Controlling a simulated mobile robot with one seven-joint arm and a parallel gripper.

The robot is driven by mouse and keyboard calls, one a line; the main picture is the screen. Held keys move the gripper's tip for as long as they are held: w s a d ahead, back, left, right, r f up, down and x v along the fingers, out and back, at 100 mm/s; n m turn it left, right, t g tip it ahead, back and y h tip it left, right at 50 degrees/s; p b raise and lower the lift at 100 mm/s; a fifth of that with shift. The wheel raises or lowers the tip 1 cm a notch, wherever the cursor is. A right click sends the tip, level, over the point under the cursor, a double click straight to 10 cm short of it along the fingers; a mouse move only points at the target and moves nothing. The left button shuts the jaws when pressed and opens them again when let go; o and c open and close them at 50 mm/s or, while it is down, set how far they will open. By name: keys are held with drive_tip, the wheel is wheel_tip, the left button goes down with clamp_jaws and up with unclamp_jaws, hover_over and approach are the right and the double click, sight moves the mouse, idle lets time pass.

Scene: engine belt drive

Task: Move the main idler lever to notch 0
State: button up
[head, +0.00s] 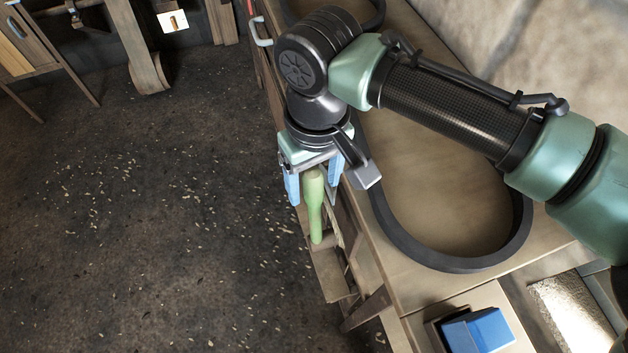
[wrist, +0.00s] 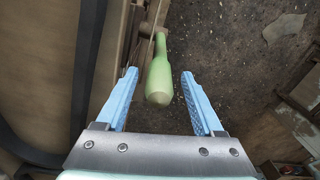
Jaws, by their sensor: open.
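A green lever handle (head: 315,207) stands out at the side of the wooden bench, below my gripper (head: 314,182). It also shows in the wrist view (wrist: 159,80), with its rounded end towards me and its thin neck running to a slotted wooden part (wrist: 144,30). My gripper (wrist: 160,100) is open. Its two blue fingers stand on either side of the handle, with a visible gap on each side in the wrist view. I cannot tell which lever this is, and no notch numbers are readable.
A large black belt (head: 460,264) lies on the bench top (head: 400,285) to the right. A blue block (head: 478,330) sits at the bench's near end. The dark speckled floor (head: 150,220) to the left is mostly clear. A wooden frame stands at the upper left.

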drive_tip(key=shift+f, duration=1)
clamp_jaws()
idle(0.8)
